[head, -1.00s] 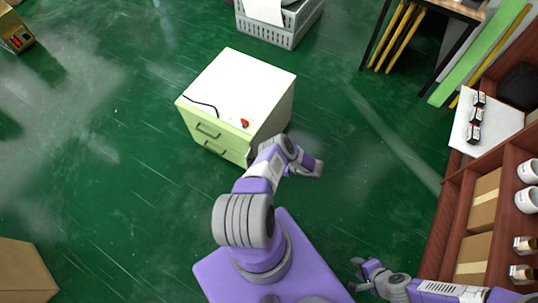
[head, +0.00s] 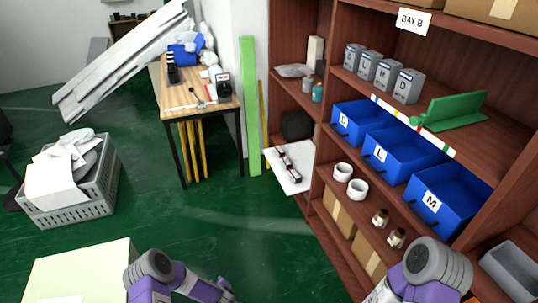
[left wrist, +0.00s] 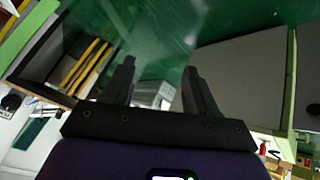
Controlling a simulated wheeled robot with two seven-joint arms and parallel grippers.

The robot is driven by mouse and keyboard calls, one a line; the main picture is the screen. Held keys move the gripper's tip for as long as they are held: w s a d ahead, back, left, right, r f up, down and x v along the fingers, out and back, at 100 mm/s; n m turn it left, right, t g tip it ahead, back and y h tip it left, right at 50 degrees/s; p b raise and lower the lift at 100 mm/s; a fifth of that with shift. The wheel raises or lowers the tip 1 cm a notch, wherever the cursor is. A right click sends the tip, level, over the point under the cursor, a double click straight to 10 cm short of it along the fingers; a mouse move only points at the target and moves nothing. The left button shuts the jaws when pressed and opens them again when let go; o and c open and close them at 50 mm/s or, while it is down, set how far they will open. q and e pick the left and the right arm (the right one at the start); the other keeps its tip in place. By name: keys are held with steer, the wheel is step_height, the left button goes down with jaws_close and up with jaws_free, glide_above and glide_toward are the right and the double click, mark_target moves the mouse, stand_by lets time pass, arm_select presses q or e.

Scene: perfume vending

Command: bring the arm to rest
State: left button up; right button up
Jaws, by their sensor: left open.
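My left gripper (left wrist: 160,66) is open in the left wrist view. Its two dark fingers stand apart and nothing is held between them; green floor and a grey object show beyond. In the head view my left arm (head: 160,280) shows low at the left of centre, bent at a grey joint. Its gripper is cut off or hard to make out at the bottom edge. My right arm (head: 430,270) shows at the bottom right, in front of the shelf. Its gripper is out of the picture.
A wooden shelf (head: 330,90) with blue bins (head: 400,155) fills the right. A white board (head: 285,175) with small dark items juts from its left end. A pale cabinet top (head: 75,275) is at lower left, near my left arm. Green floor (head: 200,220) between is clear.

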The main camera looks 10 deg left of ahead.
arm_select(q)
steer(key=s+d+r+m+g+h, duration=0.1)
steer(key=s+d+r+m+h, duration=0.2)
steer(key=s+d, duration=0.4)
steer(key=s+d+r+m+g+h+p, duration=0.1)
steer(key=s+d+r+m+g+h, duration=0.1)
steer(key=s+d+r+m+h, duration=0.2)
steer(key=s+d+r+m, duration=0.1)
steer(key=s+d+r, duration=0.1)
steer(key=s+d, duration=0.1)
steer(key=shift+d+r+g, duration=0.3)
steer(key=s+r, duration=0.1)
steer(key=s, duration=0.1)
steer(key=s+d+r+m+g+h, duration=0.1)
steer(key=s, duration=0.2)
steer(key=s+r+m+g, duration=0.1)
steer(key=s, duration=0.1)
steer(key=shift+s+d+r+p, duration=0.15)
steer(key=shift+s+d+p, duration=0.15)
steer(key=shift+s+d, duration=0.1)
steer(key=shift+c, duration=0.3)
